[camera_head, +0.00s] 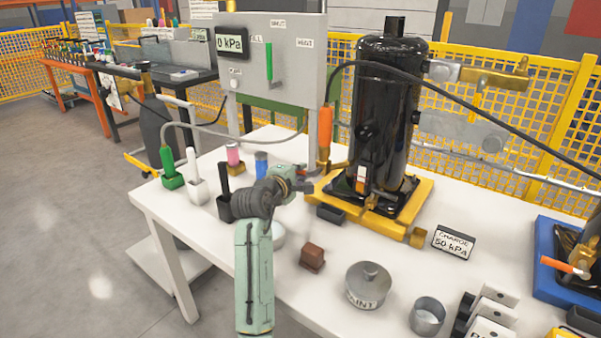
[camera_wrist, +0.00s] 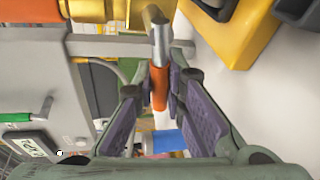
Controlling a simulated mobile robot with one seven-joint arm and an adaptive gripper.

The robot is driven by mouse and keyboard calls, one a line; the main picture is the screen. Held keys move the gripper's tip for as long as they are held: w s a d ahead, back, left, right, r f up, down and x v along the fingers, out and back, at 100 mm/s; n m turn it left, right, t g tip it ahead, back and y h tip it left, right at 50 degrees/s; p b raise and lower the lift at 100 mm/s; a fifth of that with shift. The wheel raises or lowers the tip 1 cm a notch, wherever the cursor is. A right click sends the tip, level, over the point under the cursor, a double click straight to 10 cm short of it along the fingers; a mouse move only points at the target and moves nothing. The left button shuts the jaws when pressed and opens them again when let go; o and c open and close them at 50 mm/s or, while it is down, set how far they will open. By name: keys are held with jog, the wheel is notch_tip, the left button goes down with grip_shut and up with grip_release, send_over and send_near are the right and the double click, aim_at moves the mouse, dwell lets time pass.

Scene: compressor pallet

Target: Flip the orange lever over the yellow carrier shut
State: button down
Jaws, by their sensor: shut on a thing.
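The orange lever (camera_wrist: 159,88) has a metal rod and an orange grip. In the wrist view it points away from a brass fitting (camera_wrist: 95,10), and its grip lies between my two fingertips. My gripper (camera_head: 306,185) is shut on this grip; it also shows in the wrist view (camera_wrist: 160,92). In the head view the lever is mostly hidden by my gripper. The yellow carrier (camera_head: 400,222) holds the black compressor (camera_head: 385,120) upright on the white table; a yellow part (camera_wrist: 235,35) shows in the wrist view. My gripper is left of the carrier.
A thick upright orange handle (camera_head: 325,130) with a black hose stands just beside my gripper. Colored-handled tools stand at left. A blue tray (camera_head: 545,260) is right.

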jog(key=shift+r+m+t, duration=0.3)
jog(key=shift+r+m, duration=0.05)
jog(key=shift+m, duration=0.55)
jog(key=c, duration=1.6)
grip_release()
jog(key=shift+c, duration=0.2)
jog(key=v, duration=1.2)
